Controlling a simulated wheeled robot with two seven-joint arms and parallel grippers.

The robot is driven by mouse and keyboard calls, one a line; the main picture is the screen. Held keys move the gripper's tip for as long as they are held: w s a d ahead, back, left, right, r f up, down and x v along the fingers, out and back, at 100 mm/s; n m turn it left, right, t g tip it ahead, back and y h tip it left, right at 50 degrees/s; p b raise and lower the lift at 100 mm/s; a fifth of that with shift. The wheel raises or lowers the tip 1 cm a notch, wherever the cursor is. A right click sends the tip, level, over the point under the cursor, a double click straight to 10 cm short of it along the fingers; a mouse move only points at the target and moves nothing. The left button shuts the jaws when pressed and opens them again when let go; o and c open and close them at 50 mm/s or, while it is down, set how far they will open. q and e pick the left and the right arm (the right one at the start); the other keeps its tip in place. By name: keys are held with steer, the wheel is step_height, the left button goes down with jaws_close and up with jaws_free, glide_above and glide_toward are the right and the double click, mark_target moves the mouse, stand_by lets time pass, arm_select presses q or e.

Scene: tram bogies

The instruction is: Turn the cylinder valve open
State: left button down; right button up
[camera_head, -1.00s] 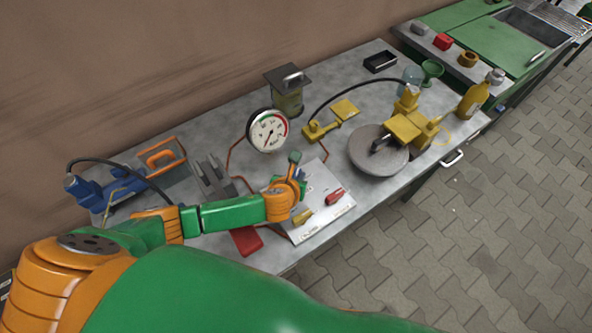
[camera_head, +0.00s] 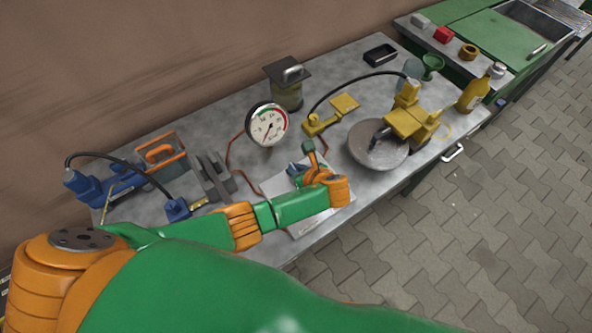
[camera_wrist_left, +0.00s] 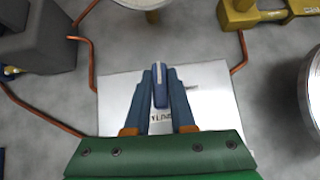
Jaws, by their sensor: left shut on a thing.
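The white valve plate (camera_head: 277,187) lies on the bench, largely hidden by my left arm in the head view; its bare surface shows in the left wrist view (camera_wrist_left: 213,98). A blue valve lever (camera_wrist_left: 160,82) stands on the plate, beside a partly covered label of which "YLIN" can be read. My left gripper (camera_wrist_left: 162,90) is shut on this blue lever, one finger on each side. In the head view the left gripper (camera_head: 298,170) is over the plate, and the lever cannot be made out clearly. My right gripper is not in view.
A pressure gauge (camera_head: 267,123) stands behind the plate. A round grey disc (camera_head: 378,152) and a yellow device (camera_head: 405,122) are to the right. A dark grey block (camera_head: 214,175) is to the left. Copper pipes (camera_wrist_left: 85,65) run around the plate.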

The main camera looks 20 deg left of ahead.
arm_select(q)
steer(key=shift+n+g, duration=0.3)
steer(key=shift+n, duration=0.1)
steer(key=c, duration=0.8)
jaws_free()
steer(key=shift+o, duration=0.2)
steer(key=p+v, duration=0.1)
steer(key=v, duration=0.6)
steer(key=shift+d+f, duration=0.1)
